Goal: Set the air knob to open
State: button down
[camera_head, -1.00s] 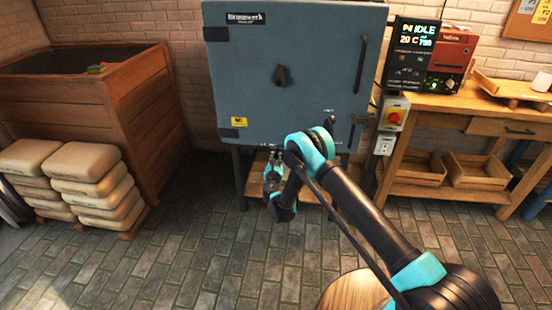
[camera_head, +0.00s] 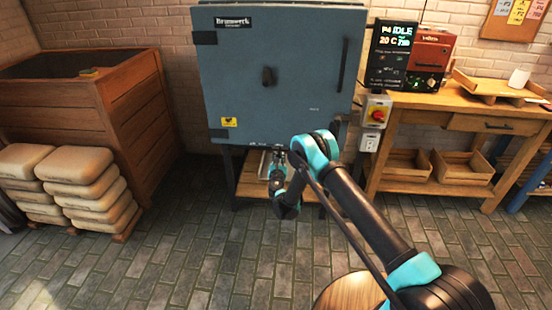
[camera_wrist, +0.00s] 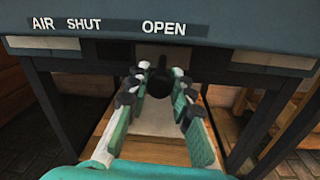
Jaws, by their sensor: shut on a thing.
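The black air knob (camera_wrist: 159,84) shows in the wrist view under the front lower edge of the kiln (camera_head: 310,75). It sits below the word OPEN on the label strip (camera_wrist: 120,26), to the right of the words AIR and SHUT. My gripper (camera_wrist: 158,92) is shut on the knob, with one finger on each side of it. In the head view my gripper (camera_head: 276,160) is just below the kiln's lower edge, and the knob cannot be made out there.
A wooden shelf (camera_head: 250,180) lies below the kiln between its dark legs. Stacked sacks (camera_head: 85,180) and a wooden bin (camera_head: 125,120) stand at the left.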

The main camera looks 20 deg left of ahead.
jog(key=shift+d, duration=0.2)
jog(key=c, duration=1.3)
grip_release()
